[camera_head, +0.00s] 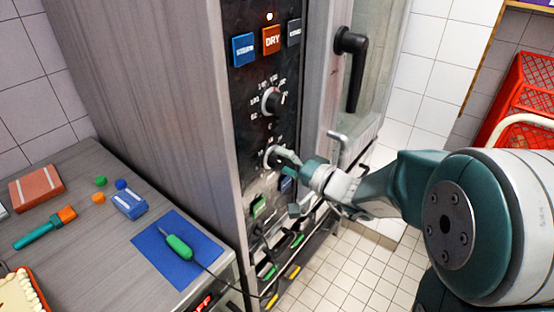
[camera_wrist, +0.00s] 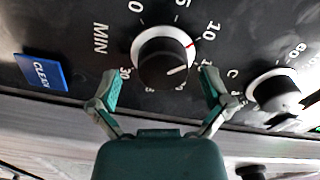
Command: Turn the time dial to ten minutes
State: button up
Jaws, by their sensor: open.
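The time dial (camera_wrist: 165,60) is a round black-faced knob with a pale rim, beside the letters MIN and numbers including 5, 10 and 30. In the head view, the time dial (camera_head: 273,156) is the lower knob on the oven's black panel. My gripper (camera_wrist: 160,88) is open, fingertips either side of the knob's lower part; I cannot tell whether they touch it. In the head view, my gripper (camera_head: 288,163) partly hides the dial.
A second dial (camera_wrist: 277,92) marked C is close by, above the time dial in the head view. A blue button (camera_wrist: 42,71) is on the other side. A black door handle (camera_head: 352,65) and a metal lever (camera_head: 345,147) project near my arm. The counter (camera_head: 95,255) holds small items.

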jog(key=v, duration=1)
jog(key=shift+s, duration=0.35)
jog(key=shift+a, duration=0.1)
